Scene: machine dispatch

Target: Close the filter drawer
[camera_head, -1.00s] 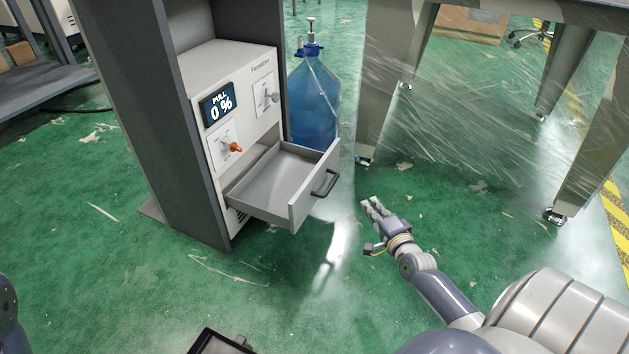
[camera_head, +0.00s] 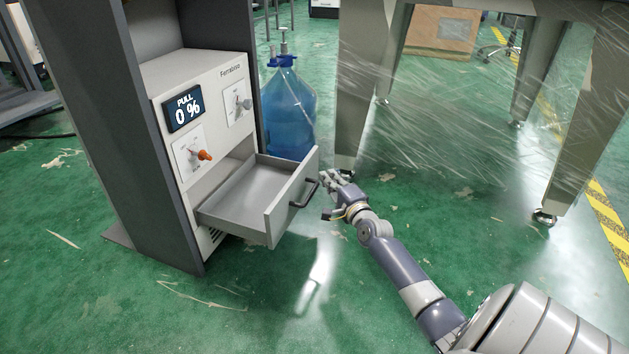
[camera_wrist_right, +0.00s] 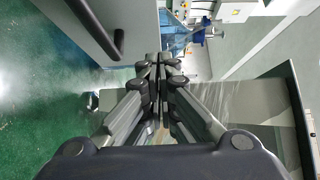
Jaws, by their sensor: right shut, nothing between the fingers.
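The filter drawer (camera_head: 237,200) is pulled out of the white machine (camera_head: 207,112), open and empty. Its front panel (camera_head: 290,207) carries a dark handle (camera_head: 304,194), which also shows in the right wrist view (camera_wrist_right: 119,42). My right gripper (camera_head: 332,177) is shut and empty, just right of the handle in the head view. A small gap seems to lie between them. The right wrist view shows its fingers (camera_wrist_right: 160,72) pressed together. The machine's display (camera_head: 184,108) reads "PULL 0 %". My left gripper is not in view.
A blue water bottle (camera_head: 287,112) stands behind the drawer, right of the machine. A table leg (camera_head: 362,85) stands behind my right gripper, with clear plastic sheeting (camera_head: 455,125) to its right. The green floor (camera_head: 290,325) in front is clear.

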